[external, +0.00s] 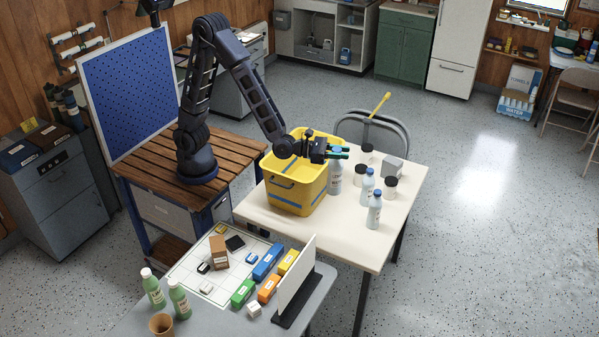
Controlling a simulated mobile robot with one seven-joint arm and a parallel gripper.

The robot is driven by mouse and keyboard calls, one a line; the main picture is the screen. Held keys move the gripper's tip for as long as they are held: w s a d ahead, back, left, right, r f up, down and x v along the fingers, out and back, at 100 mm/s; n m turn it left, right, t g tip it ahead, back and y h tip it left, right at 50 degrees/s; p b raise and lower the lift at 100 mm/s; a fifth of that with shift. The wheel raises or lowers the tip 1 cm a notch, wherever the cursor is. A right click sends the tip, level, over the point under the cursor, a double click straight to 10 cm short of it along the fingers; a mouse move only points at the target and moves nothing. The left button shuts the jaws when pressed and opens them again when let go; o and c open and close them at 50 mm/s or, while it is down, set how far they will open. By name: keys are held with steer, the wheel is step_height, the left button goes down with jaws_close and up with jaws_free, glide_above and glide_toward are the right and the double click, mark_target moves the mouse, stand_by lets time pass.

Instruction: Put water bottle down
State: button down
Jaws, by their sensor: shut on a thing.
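My gripper (338,152) is over the cream table (335,232), just right of the yellow bucket. It is shut on a water bottle (335,180), pale with a blue cap, gripped near the top. The bottle hangs upright below the fingers. I cannot tell whether its base touches the table. Two similar bottles stand upright to its right: one bottle (367,188) close by, and another bottle (374,212) nearer the front.
The yellow bucket (290,195) stands directly left of the held bottle. Dark-lidded jars (390,189) and a grey box (392,168) crowd the table's right side. The table's front middle is clear. A chair (375,125) stands behind.

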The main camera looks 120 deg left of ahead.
steer(key=s+a+n+g+y, duration=0.65)
steer(key=s+a, duration=0.45)
steer(key=a, duration=0.5)
steer(key=s+a+n+g+y, duration=0.5)
steer(key=s+a+g, duration=0.2)
steer(key=s+a, duration=0.7)
step_height(320, 180, down, 25)
steer(key=w+a, duration=0.1)
steer(key=w, duration=0.1)
steer(key=shift+a, duration=0.2)
stand_by(0.6)
steer(key=shift+w+f+t, duration=0.1)
steer(key=shift+t, duration=0.15)
steer(key=c, duration=1.1)
jaws_free()
steer(key=shift+o, duration=0.2)
